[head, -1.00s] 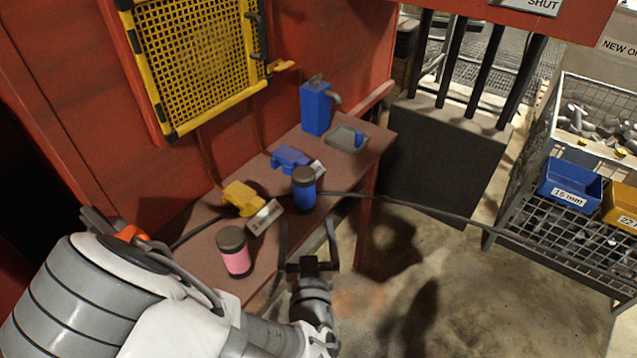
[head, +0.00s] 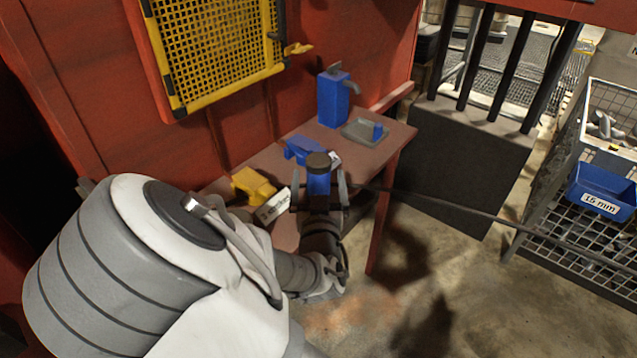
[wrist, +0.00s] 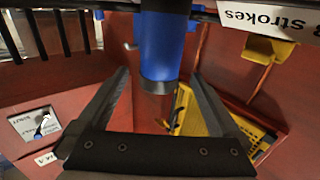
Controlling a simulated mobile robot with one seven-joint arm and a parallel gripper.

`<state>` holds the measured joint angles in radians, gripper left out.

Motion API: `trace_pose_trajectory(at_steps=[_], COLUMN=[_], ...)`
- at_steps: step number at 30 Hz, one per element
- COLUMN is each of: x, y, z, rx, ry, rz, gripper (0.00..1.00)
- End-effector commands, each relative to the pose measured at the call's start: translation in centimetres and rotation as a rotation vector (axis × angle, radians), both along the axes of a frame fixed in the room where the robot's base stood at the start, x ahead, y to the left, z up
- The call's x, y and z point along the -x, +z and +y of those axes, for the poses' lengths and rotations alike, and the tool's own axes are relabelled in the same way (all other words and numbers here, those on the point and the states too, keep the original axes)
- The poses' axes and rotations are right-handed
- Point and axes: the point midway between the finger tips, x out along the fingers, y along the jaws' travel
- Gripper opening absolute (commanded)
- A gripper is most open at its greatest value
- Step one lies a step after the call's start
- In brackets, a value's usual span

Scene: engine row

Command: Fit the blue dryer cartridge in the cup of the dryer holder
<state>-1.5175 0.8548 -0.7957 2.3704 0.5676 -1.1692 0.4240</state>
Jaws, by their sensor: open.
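The blue dryer cartridge (head: 319,182), a cylinder with a dark cap, stands upright on the red-brown bench. My gripper (head: 320,188) is open, with one finger on each side of the cartridge. In the wrist view the cartridge (wrist: 162,45) lies ahead between the spread fingers (wrist: 160,82), with a gap on both sides. A blue fitting (head: 302,149) and a yellow fitting (head: 252,184) sit on the bench behind it. I cannot tell which is the dryer holder, and no cup shows clearly. The pink cartridge is hidden behind my arm.
A white label card (head: 273,205) stands by the yellow fitting. A blue pump-like can (head: 333,98) and a grey tray (head: 354,137) holding a small blue piece are at the bench's far end. A dark cable (head: 430,202) runs off right.

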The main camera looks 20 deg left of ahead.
Motion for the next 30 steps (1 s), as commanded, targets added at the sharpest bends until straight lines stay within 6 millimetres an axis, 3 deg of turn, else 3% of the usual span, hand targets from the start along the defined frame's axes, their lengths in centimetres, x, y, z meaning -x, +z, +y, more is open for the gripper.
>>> trace_pose_trajectory(at_steps=[8, 17, 26, 30], x=[-2.2, -6.1, -6.6, -6.6], y=[-0.1, -0.2, -0.1, -0.1], z=[0.6, 1.8, 2.0, 2.0], rx=[0.001, 0.000, 0.000, -0.001], ry=[0.000, -0.001, 0.000, 0.000], rz=[0.000, -0.001, 0.000, 0.000], gripper=[1.00, 1.00, 1.00, 0.77])
